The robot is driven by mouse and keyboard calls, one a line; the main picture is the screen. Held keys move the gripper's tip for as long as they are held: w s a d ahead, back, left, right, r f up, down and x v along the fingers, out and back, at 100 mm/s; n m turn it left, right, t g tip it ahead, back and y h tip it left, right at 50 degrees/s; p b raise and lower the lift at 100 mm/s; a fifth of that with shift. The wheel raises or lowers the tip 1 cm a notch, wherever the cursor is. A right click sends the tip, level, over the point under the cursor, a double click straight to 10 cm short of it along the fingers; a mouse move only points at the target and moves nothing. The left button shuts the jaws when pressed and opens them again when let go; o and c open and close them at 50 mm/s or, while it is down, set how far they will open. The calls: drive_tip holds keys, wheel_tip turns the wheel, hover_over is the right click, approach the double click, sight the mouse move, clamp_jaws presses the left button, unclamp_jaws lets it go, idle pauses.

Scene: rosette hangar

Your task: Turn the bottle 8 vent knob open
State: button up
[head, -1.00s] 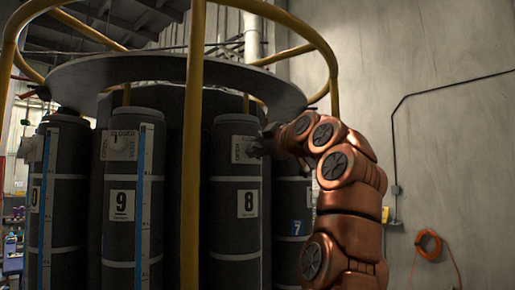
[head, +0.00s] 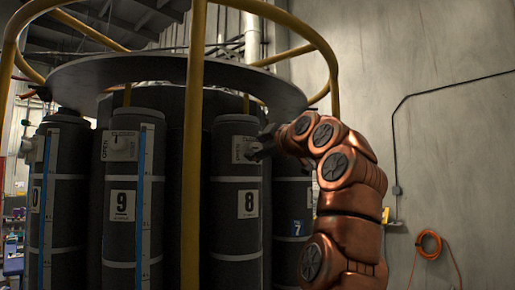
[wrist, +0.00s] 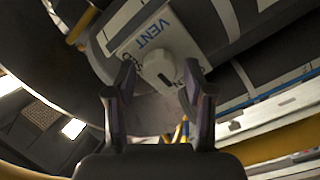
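Bottle 8 (head: 236,230) is a dark upright cylinder with a white "8" label, right of the yellow post. Its light vent plate (head: 238,143) is near its top, partly hidden by my gripper (head: 255,150). In the wrist view the plate reads "VENT" and carries the pale round vent knob (wrist: 160,68). My gripper (wrist: 159,78) is open, with one dark finger on each side of the knob's near edge. I cannot tell whether either finger touches the knob. The knob's exact setting is hard to read.
Bottle 9 (head: 120,225) stands to the left and bottle 7 (head: 293,240) to the right, partly behind my arm. A yellow post (head: 192,180) and upper ring (head: 300,27) frame the rack. A grey disc (head: 150,75) sits above the bottles.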

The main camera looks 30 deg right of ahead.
drive_tip(key=shift+o, duration=0.2)
drive_tip(key=s, duration=1.2)
drive_tip(key=shift+a, duration=0.2)
idle(0.3)
idle(0.5)
